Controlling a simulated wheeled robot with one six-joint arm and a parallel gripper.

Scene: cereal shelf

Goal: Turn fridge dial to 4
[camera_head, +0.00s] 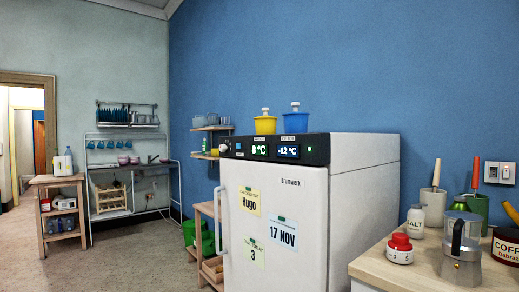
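A white fridge (282,203) stands in the middle of the view against the blue wall. A black control panel (318,150) runs along its top front edge. The panel has a green display (260,150) that seems to read 8 °C and a blue display (288,152) that reads -12 °C. A small pale round dial (223,148) shows at the panel's left end. Any marks on it are too small to read. My gripper is not in view.
A yellow pot (265,125) and a blue pot (295,122) stand on the fridge. The counter (400,273) at right holds a red-topped timer (399,250), a moka pot (461,240) and a salt jar (415,221). The floor (130,262) at left is open.

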